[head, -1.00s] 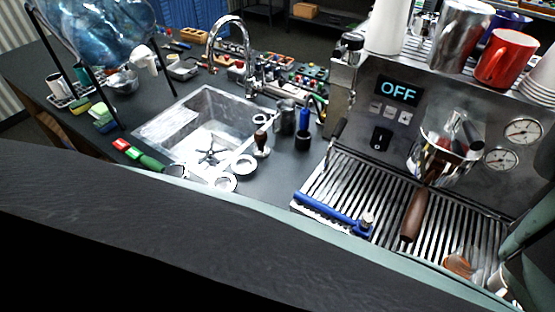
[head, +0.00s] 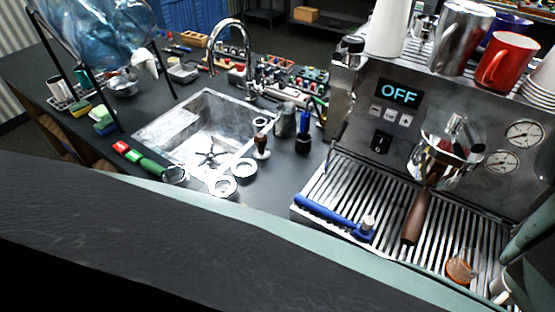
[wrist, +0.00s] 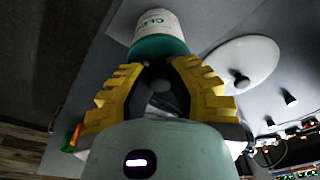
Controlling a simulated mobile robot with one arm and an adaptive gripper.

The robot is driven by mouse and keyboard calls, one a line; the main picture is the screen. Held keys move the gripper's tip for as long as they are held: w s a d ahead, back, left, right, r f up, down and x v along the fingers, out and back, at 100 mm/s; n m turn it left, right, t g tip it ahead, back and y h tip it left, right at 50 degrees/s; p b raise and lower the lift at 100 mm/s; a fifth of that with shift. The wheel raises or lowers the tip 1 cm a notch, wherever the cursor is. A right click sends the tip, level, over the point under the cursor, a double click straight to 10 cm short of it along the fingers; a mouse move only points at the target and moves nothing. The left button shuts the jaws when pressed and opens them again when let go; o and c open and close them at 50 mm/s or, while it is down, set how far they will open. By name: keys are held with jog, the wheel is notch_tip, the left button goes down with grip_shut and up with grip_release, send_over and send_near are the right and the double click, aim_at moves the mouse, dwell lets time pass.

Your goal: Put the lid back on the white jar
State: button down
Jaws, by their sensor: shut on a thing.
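The white part carries dark lettering that starts "CLE" and points away from my palm. I cannot tell whether the teal part is a lid or a band. My gripper does not show clearly in the head view. I cannot pick out a separate lid with certainty.
A pale disc with a dark knob (wrist: 245,55) shows beyond the right finger; its nature is unclear. The espresso machine (head: 385,132) fills the right, with a blue-handled tool (head: 330,215) and amber glass (head: 461,267) on its tray (head: 405,225). A sink (head: 165,128) is left.

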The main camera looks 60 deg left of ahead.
jog(key=shift+c, duration=1.5)
grip_release()
jog(key=shift+r, duration=0.1)
jog(key=shift+r+p, duration=2.8)
jog(key=shift+r, duration=0.6)
jog(key=shift+o, duration=0.2)
grip_shut()
jog(key=shift+f+b, duration=0.35)
jog(key=shift+f, duration=0.1)
